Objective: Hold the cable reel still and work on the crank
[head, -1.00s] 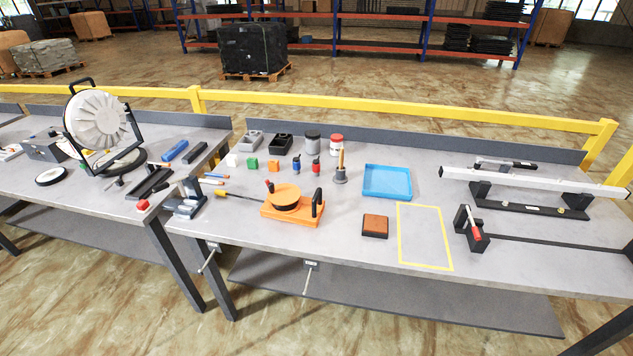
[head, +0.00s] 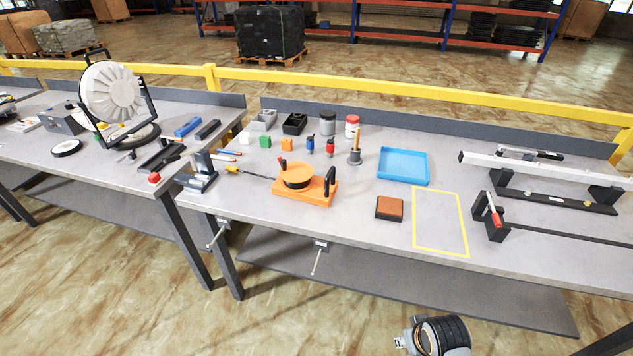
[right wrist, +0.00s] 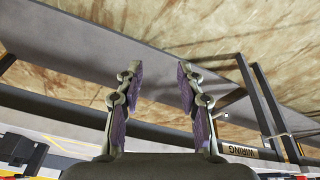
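The orange cable reel (head: 295,172) sits on its orange base (head: 318,192) near the front of the workbench. A black upright handle (head: 331,175) stands at the base's right end. A small red knob (head: 282,161) shows at the drum's upper left; it may be the crank's grip. A dark cable runs left from the reel to a yellow-ended piece (head: 232,169). My right gripper (right wrist: 160,80) is open and empty in the right wrist view, with its two fingers well apart and the reel not recognisable there. My left gripper is not in view.
Bare tabletop lies in front.

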